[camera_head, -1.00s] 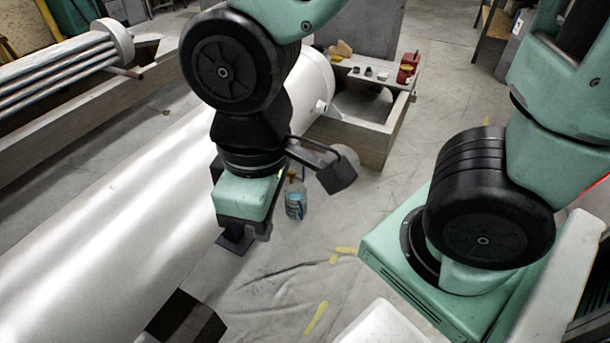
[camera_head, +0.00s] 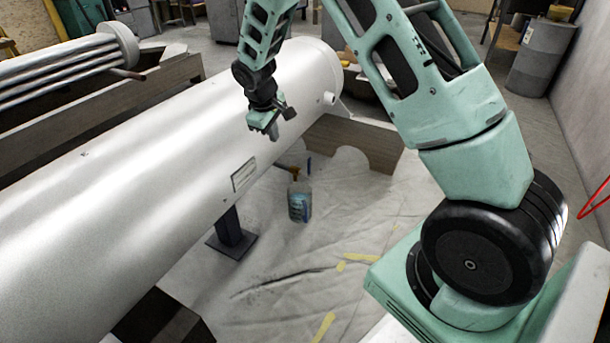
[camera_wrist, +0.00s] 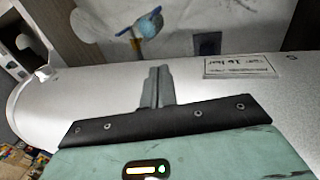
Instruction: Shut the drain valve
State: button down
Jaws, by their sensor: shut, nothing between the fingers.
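The drain valve appears as a small brass-coloured fitting (camera_head: 295,173) with a blue part, beside the underside of the white tank (camera_head: 120,165) and above a bottle. In the wrist view, a blue lever (camera_wrist: 155,13) shows near the top, left of centre, with the bottle close beside or behind it. My gripper (camera_head: 273,134) is in front of the tank's side, above and left of the valve, apart from it. Its fingers (camera_wrist: 156,72) are shut and empty. The exact lever angle is hard to tell.
A clear bottle with blue liquid (camera_head: 299,203) stands on the sheeted floor. A dark support foot (camera_head: 233,236) stands left of it under the tank. A label plate (camera_head: 244,175) is on the tank's side. A grey wooden cradle (camera_head: 355,142) lies behind.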

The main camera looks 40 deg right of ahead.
jog(key=w+d+f+h, duration=0.1)
jog(key=w+d+f, duration=0.1)
jog(key=d+f, duration=0.2)
jog(key=shift+d+b, duration=0.45)
jog(key=shift+d, duration=0.55)
jog(key=w+d+r+b+x, duration=0.1)
jog(key=d+b+x, duration=0.2)
jog(key=b+x, duration=0.7)
jog(key=shift+b+x, duration=0.35)
jog(key=shift+x, duration=5.2)
jog(key=shift+w+d+r, duration=0.15)
jog(key=shift+w+d+r+y+p, duration=0.15)
jog(key=shift+y+p, duration=0.15)
jog(key=shift+p, duration=0.5)
